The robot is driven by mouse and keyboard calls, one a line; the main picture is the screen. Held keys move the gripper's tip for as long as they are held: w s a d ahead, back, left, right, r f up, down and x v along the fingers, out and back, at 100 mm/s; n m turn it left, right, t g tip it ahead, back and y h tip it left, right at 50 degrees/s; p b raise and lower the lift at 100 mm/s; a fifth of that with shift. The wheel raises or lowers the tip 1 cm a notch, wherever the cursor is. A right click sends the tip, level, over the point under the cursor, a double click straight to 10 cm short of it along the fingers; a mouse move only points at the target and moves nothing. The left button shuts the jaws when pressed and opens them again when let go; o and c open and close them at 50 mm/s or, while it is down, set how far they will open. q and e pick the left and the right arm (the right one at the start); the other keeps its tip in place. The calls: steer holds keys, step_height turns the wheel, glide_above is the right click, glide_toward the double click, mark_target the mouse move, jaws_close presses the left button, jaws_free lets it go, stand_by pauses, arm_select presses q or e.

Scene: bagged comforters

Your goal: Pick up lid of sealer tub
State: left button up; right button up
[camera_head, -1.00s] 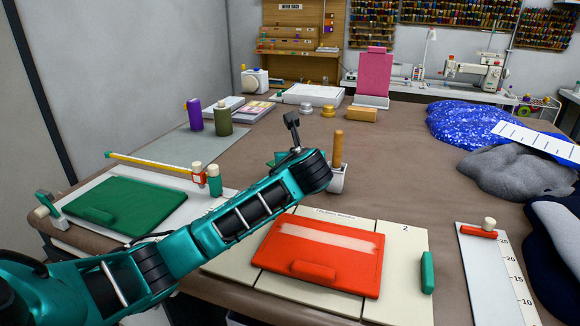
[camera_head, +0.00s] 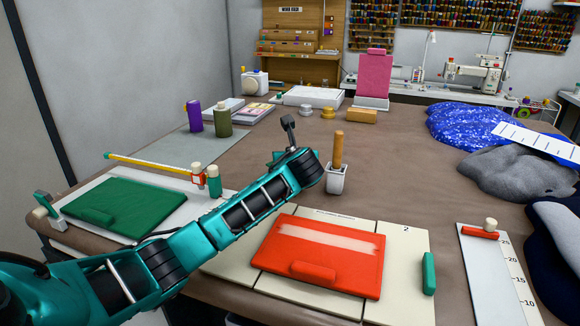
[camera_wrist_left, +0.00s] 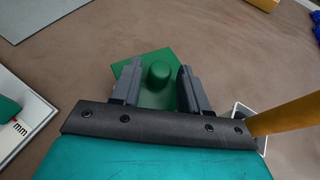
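A green square lid with a round knob (camera_wrist_left: 159,72) lies on the brown table in the left wrist view. My left gripper (camera_wrist_left: 158,80) is open, with one finger on each side of the knob and a gap showing around it. A white tub (camera_head: 337,181) with an upright wooden handle (camera_head: 338,150) stands just right of my wrist. In the left wrist view, the tub (camera_wrist_left: 243,112) is close to the right finger. My right gripper is out of view.
A red pad (camera_head: 320,255) on pale boards lies in front, and a green pad (camera_head: 125,207) lies on the left. Purple (camera_head: 194,116) and olive (camera_head: 223,120) bottles stand behind. Blue (camera_head: 485,125) and grey (camera_head: 520,172) bagged comforters fill the right side. The middle of the table is clear.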

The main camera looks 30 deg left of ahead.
arm_select(q)
jaws_close()
stand_by(0.3)
